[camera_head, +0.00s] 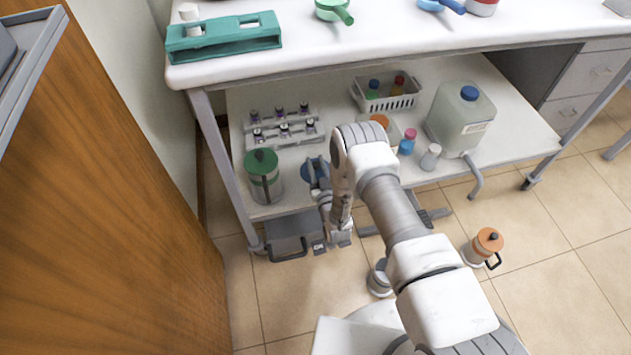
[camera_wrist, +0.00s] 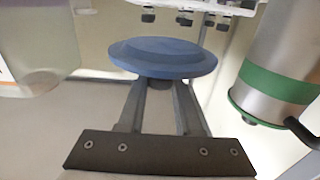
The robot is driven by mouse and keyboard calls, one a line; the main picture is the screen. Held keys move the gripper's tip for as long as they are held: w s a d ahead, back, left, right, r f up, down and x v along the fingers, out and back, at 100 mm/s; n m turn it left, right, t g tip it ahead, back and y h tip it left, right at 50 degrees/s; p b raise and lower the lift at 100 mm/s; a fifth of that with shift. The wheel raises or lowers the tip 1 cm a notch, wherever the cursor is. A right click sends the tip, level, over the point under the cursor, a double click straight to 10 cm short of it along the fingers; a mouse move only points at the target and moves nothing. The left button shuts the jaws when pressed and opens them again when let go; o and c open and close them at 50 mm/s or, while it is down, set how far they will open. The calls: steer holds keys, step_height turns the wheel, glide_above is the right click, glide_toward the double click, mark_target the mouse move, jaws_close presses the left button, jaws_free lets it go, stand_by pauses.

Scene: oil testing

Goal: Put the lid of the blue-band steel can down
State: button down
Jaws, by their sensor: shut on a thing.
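The blue lid (camera_wrist: 165,57) is a round disc held at the tips of my gripper (camera_wrist: 162,90), which is shut on it. In the head view the blue lid (camera_head: 310,170) shows just beyond my gripper (camera_head: 319,186), over the lower shelf, right of the green-lidded steel can (camera_head: 264,178). I cannot tell from these frames whether the lid touches the shelf. The wrist view looks upside down. The body of the blue-band can is not clearly seen; my arm covers part of the shelf.
The lower shelf (camera_head: 505,150) holds a vial rack (camera_head: 285,128), a white basket (camera_head: 388,101), small bottles and a large jug (camera_head: 460,117). The green-lidded can (camera_wrist: 275,80) is close beside my gripper. An orange-lidded can (camera_head: 484,246) stands on the floor. A worktop (camera_head: 400,40) overhangs the shelf.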

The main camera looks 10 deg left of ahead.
step_height(320, 180, down, 8)
steer(key=b, duration=0.3)
steer(key=shift+r, duration=0.15)
steer(key=c, duration=0.6)
jaws_free()
steer(key=shift+s, duration=0.1)
steer(key=p+v, duration=0.4)
steer(key=v, duration=0.7)
steer(key=shift+s+d+p, duration=0.25)
steer(key=shift+s+p, duration=0.05)
steer(key=shift+s, duration=0.05)
